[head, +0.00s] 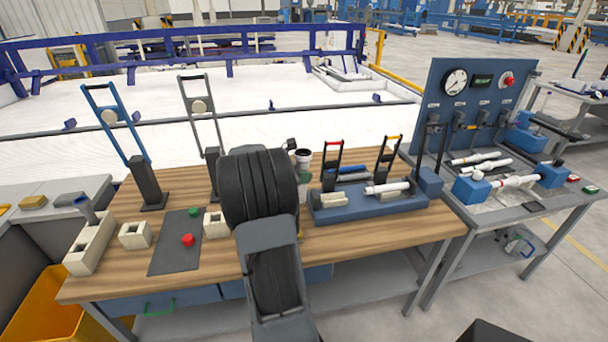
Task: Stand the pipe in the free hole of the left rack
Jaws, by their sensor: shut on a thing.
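The left rack (88,247) is a long cream block with square holes at the left end of the wooden bench. A grey-blue pipe (86,209) stands tilted at its far end, and a nearer hole looks empty. My thick black arm fills the middle of the view and hides the bench behind it. My gripper is hidden behind this arm, so its fingers and anything between them do not show. A white cylinder with a dark top (303,158) shows just right of the arm; I cannot tell whether it is a pipe.
A small cream block (135,235) and another cream block (214,222), partly covered by my arm, flank a dark mat (174,250) with a red button (188,240) and a green button (194,211). Two tall hand-truck-like stands rise behind. A blue tray (368,203) lies right.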

